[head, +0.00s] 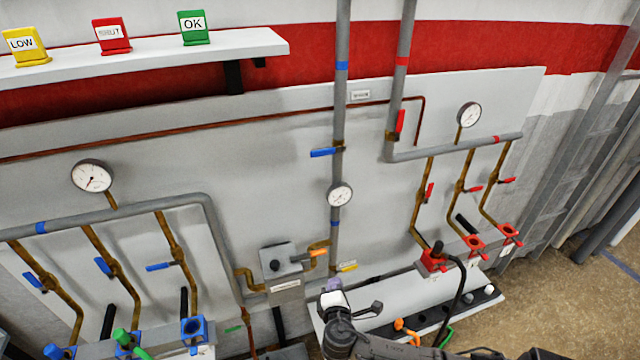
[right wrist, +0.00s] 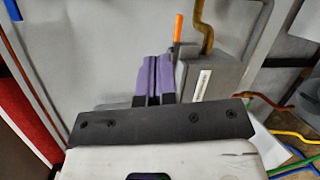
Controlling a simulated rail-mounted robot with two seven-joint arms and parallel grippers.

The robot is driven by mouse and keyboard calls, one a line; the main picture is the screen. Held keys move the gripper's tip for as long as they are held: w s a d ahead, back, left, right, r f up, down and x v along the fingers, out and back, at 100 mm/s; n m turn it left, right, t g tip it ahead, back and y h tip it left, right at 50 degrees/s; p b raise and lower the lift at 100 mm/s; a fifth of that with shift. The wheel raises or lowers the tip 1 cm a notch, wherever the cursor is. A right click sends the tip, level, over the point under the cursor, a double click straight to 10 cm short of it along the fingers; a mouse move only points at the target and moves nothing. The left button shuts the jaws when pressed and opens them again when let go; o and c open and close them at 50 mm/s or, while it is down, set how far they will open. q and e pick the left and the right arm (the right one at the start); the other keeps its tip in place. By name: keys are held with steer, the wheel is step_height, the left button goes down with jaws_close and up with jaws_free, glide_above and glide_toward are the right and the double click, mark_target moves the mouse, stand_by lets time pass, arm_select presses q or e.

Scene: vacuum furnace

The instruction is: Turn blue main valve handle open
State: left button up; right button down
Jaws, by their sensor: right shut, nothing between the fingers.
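The blue main valve handle (head: 323,152) sits on the grey vertical pipe (head: 341,110) in the middle of the wall panel, in the head view. It lies roughly level, across the pipe, pointing left. A round gauge is on the same pipe below it. My right gripper (head: 332,284) is low in the head view, well below the handle and apart from it. In the right wrist view its purple fingers (right wrist: 153,78) are shut together and empty. The blue main handle cannot be made out for sure in the wrist view. My left gripper is not in view.
A grey box (head: 283,265) with an orange lever (head: 318,253) is left of my right gripper; it also shows close by in the wrist view (right wrist: 207,75). Smaller blue handles are at left, red ones at right. A shelf (head: 250,43) with signs juts out at upper left.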

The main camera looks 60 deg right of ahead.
mark_target(329, 152)
arm_select(q)
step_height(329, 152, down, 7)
steer(key=b, duration=0.6)
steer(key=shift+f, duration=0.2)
arm_select(e)
steer(key=w+d+r+n+t+h, duration=0.3)
steer(key=w+d+r+n+t, duration=0.8)
steer(key=n, duration=0.7)
steer(key=d+t, duration=0.1)
steer(key=d, duration=0.1)
steer(key=shift+d+r+h, duration=0.25)
steer(key=shift+d+h, duration=0.1)
steer(key=shift+h, duration=0.05)
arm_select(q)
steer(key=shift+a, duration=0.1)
arm_select(e)
steer(key=shift+w, duration=0.1)
arm_select(q)
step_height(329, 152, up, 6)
steer(key=p, duration=0.5)
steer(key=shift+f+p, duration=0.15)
steer(key=shift+p, duration=0.25)
arm_select(e)
steer(key=w+d+r, duration=0.4)
steer(key=w+r, duration=0.1)
steer(key=r, duration=0.6)
steer(key=shift+w+d, duration=0.2)
